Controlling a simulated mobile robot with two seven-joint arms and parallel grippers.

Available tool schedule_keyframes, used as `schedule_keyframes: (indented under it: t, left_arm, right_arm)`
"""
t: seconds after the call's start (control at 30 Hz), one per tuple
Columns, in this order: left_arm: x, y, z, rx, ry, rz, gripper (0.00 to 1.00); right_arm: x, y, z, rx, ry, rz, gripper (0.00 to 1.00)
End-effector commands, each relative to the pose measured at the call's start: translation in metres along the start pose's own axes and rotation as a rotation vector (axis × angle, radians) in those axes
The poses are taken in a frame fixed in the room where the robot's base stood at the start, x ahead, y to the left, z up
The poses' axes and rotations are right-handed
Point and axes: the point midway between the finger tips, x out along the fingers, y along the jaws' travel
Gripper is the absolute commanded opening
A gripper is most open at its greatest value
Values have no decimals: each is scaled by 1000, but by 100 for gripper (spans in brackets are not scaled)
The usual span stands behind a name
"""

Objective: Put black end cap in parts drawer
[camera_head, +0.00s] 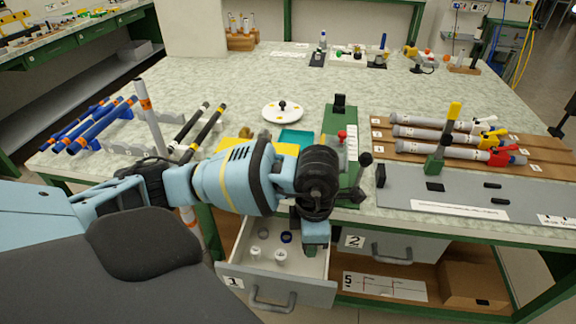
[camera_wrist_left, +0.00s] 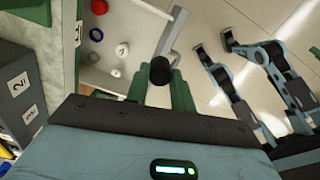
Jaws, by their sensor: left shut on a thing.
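My left gripper (camera_head: 315,240) reaches over the table's front edge and hangs at the right side of the open drawer. In the left wrist view its green fingers (camera_wrist_left: 161,85) are shut on the black end cap (camera_wrist_left: 160,71). The cap cannot be made out in the head view. The parts drawer (camera_head: 278,286), labelled 1, is pulled out. It holds white caps (camera_head: 280,255) and a blue ring (camera_head: 286,237). My right gripper cannot be made out.
Drawer 2 (camera_head: 405,248) is shut, right of the open one. A green fixture (camera_head: 340,130) stands on the table behind my left wrist. A white round plate (camera_head: 272,115) carries a black piece. Grey tubes (camera_head: 440,135) lie in a rack at right.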

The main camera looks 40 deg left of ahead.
Motion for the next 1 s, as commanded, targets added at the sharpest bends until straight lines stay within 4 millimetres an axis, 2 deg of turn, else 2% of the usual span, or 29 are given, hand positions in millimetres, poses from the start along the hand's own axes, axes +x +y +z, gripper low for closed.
schedule_keyframes:
  t: [0.03, 0.37, 0.6, 0.8, 1.0]
  left_arm:
    - [12, 2, -1, -112, 5, -6, 11]
    - [56, 25, -11, -891, 5, -4, 11]
    - [88, 41, -25, -1448, 6, -1, 11]
    - [106, 50, -35, -1784, 3, 1, 11]
    - [112, 54, -39, -1921, 0, 0, 11]
  right_arm:
    - [4, 0, 5, 1, -5, -1, 36]
    - [21, 2, 16, 1, -13, -2, 36]
    - [29, 2, 23, 2, -18, -4, 36]
    - [34, 2, 27, 2, -21, -5, 36]
    - [36, 2, 29, 0, -24, -5, 36]
